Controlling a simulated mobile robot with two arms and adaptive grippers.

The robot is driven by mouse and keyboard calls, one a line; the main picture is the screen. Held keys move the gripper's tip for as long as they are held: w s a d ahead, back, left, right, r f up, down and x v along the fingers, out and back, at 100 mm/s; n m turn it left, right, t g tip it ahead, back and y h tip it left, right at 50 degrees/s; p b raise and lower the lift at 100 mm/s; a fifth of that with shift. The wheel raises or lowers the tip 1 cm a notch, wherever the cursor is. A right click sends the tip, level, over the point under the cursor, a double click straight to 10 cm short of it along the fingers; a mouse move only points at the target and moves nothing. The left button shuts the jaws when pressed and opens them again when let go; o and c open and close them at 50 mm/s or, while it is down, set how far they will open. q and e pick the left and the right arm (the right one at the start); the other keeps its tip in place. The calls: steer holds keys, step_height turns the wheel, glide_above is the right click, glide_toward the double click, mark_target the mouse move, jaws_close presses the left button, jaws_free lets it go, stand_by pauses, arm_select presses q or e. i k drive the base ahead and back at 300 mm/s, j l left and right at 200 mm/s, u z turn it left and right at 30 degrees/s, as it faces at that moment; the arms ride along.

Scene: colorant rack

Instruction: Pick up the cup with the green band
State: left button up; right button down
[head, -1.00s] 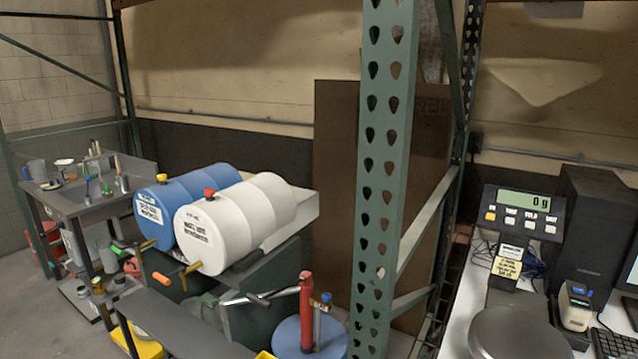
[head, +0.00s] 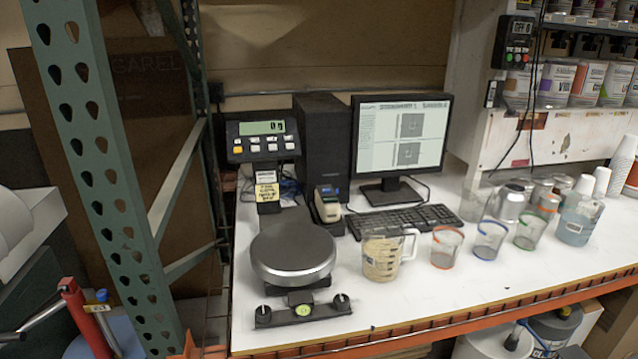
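The cup with the green band (head: 529,231) stands on the white worktop, at the right end of a row of small clear cups in the head view. The cup with the blue band (head: 489,240) is just left of it, and the cup with the orange-red band (head: 446,247) is left of that. The green-banded cup looks upright and empty. Neither of my grippers shows in the head view.
The worktop (head: 400,305) holds a scale (head: 293,252), a beaker (head: 382,254), a keyboard (head: 403,221) and a monitor (head: 400,140). Metal cans (head: 510,203) and a bluish jug (head: 577,219) stand near the green-banded cup. A green rack post (head: 95,150) rises at left.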

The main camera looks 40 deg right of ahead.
mark_target(532, 225)
steer(key=z, duration=2.6)
steer(key=i+l+u, duration=0.1)
steer(key=u, duration=0.3)
steer(key=i+l+u, duration=0.1)
steer(key=u, duration=0.3)
steer(key=i+l+u, duration=0.25)
steer(key=l, duration=0.4)
steer(key=l+u, duration=0.2)
steer(key=l, duration=0.45)
steer(key=i+l+u, duration=0.1)
steer(key=l+u, duration=0.15)
steer(key=l, duration=0.4)
